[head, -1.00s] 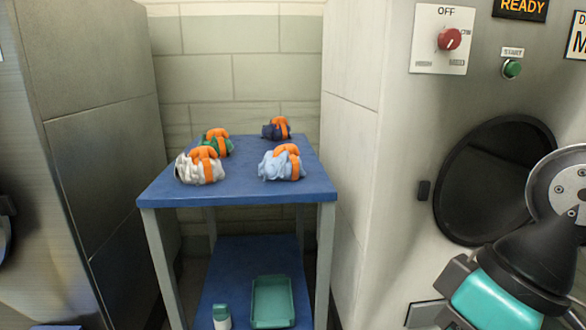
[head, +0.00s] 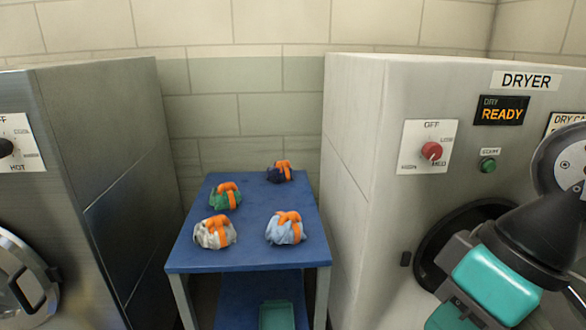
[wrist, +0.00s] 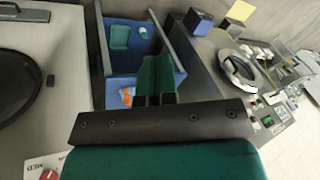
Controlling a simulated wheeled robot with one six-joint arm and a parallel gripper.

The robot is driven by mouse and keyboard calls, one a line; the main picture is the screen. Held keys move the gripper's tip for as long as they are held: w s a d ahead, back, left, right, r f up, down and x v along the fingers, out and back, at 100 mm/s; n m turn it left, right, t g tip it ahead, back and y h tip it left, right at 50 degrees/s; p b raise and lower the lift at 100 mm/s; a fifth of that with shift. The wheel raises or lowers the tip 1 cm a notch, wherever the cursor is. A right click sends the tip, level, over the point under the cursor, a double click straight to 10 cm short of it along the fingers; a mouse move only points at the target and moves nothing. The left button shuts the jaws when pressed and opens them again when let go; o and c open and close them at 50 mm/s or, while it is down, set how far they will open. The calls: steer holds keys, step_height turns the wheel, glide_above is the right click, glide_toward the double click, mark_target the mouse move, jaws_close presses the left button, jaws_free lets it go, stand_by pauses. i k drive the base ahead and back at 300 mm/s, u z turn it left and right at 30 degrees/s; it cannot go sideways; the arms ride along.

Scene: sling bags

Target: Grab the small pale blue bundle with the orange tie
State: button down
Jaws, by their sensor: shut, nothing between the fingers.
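The small pale blue bundle (head: 280,235) with an orange tie lies at the front right of a blue table top (head: 262,258) in the head view. My gripper (head: 452,316) is at the lower right, in front of the dryer and well apart from the bundle; its tips are partly cut off there. In the wrist view my gripper (wrist: 155,80) shows its green fingers together, with nothing between them. An orange-tied bundle (wrist: 127,96) shows partly beside the fingers on the blue table; I cannot tell which one it is.
Three other orange-tied bundles share the table: white (head: 212,236), green (head: 223,198) and dark blue (head: 277,174). A teal tray (head: 277,316) is on the shelf below. The dryer (head: 352,150) stands right, another machine (head: 105,150) left, a wall behind.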

mark_target(283, 228)
steer(key=k, duration=0.65)
steer(key=u, duration=0.65)
steer(key=i, duration=0.6)
steer(key=u, duration=0.85)
steer(key=i, duration=0.85)
steer(key=z, duration=0.6)
steer(key=i, duration=0.8)
steer(key=z, duration=0.8)
